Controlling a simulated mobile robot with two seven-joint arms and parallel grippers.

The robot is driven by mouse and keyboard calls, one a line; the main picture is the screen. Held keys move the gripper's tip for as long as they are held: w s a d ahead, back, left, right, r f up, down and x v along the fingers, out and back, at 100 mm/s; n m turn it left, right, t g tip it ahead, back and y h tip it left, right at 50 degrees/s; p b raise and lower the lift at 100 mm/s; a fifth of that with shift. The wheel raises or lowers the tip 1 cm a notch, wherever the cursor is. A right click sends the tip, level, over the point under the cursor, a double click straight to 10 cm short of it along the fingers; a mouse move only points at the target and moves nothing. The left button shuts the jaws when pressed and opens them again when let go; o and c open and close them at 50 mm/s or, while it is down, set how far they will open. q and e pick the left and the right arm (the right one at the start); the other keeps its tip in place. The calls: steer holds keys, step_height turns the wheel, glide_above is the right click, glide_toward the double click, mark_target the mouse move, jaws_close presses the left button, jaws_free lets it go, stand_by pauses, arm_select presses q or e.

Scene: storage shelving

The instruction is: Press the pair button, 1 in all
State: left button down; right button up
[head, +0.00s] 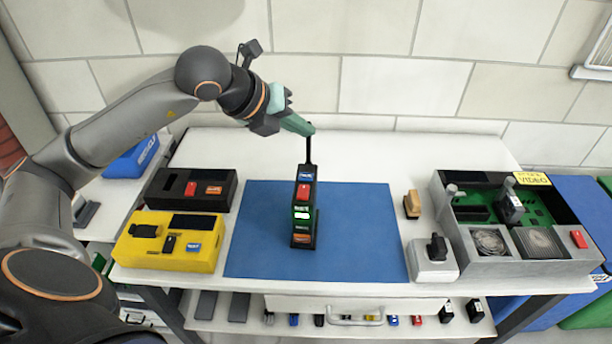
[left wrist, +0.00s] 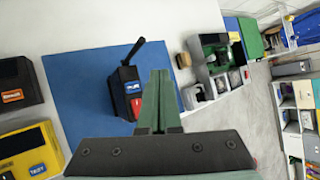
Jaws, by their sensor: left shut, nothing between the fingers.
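A black upright handset (head: 292,225) with an antenna stands on the blue mat (head: 255,230). The handset also shows in the left wrist view (left wrist: 118,98), partly hidden by my fingers. My left gripper (head: 309,130) is shut and empty, by the antenna top in the head view; contact cannot be told. My right gripper is out of view.
A black box (head: 170,204) and a yellow box (head: 150,254) with buttons stand left of the mat. A grey joystick box (head: 430,268), a brown block (head: 412,204) and a large grey console (head: 510,267) stand right. The mat around the handset is clear.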

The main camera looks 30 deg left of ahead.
arm_select(q)
steer(key=f, duration=0.1)
steer(key=b, duration=0.5)
glide_above(302, 179)
step_height(302, 179, down, 6)
steer(key=shift+f, duration=0.1)
steer(key=shift+f+b, duration=0.35)
steer(key=shift+b, duration=0.2)
steer(key=shift+f+b, duration=0.3)
steer(key=shift+r, duration=0.1)
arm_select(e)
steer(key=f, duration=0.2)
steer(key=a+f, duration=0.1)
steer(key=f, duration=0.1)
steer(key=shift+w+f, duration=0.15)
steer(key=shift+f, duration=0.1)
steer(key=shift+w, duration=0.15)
arm_select(q)
steer(key=shift+f, duration=0.2)
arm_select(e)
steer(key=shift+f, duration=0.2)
